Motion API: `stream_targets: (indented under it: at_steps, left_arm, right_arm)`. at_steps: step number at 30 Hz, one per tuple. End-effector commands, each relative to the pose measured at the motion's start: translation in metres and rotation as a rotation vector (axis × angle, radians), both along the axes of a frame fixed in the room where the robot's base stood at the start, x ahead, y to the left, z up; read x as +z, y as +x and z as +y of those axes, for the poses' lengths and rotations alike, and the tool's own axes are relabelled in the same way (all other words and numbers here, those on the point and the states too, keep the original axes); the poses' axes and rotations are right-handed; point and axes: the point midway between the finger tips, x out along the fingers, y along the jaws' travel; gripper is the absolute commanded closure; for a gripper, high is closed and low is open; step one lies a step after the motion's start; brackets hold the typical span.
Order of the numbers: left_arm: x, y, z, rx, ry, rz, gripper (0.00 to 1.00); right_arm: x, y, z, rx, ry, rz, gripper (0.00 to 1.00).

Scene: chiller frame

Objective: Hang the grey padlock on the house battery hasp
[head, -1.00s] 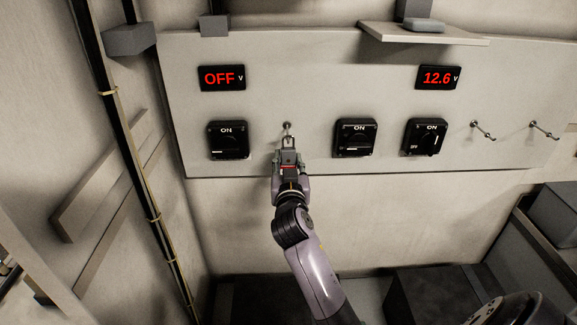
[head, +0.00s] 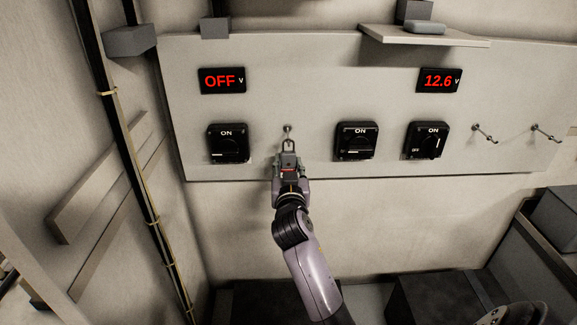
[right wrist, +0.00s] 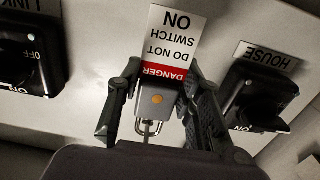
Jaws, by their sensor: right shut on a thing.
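The grey padlock (head: 288,159) is upright in my right gripper (head: 289,171), its shackle at the top. The shackle is just below a small metal peg (head: 287,129) on the panel; I cannot tell whether they touch. In the right wrist view, the padlock (right wrist: 157,98) is between the fingers of the right gripper (right wrist: 158,95), and a danger card (right wrist: 168,45) shows beside it. The switch labelled HOUSE (right wrist: 255,97) is to the right there; it is the leftmost switch (head: 228,144) in the head view. I cannot make out a separate hasp.
The pale panel (head: 300,75) carries two more switches (head: 356,141) (head: 427,141) and two displays, OFF (head: 222,80) and 12.6 (head: 438,80). Two empty pegs (head: 484,133) (head: 546,132) are at the right. A shelf (head: 425,37) juts out above. A black conduit (head: 118,120) runs down the left.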

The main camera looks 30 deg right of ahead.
Motion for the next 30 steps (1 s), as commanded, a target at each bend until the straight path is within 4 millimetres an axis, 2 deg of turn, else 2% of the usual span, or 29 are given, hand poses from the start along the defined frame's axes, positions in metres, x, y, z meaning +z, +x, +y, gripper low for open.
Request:
stream_targets:
  at_steps: [12,22,30]
  left_arm:
    - [0.000,0.000,0.001,0.001,0.001,0.000,0.69]
    - [0.000,-0.001,0.004,0.000,0.005,0.000,0.69]
    - [0.000,0.000,0.002,0.000,0.002,0.000,0.69]
  right_arm:
    - [0.000,0.000,0.000,0.000,-0.001,-0.001,0.43]
    - [-0.002,-0.004,0.003,0.001,0.002,0.003,0.43]
    - [-0.002,-0.040,0.025,0.002,0.004,0.001,0.43]
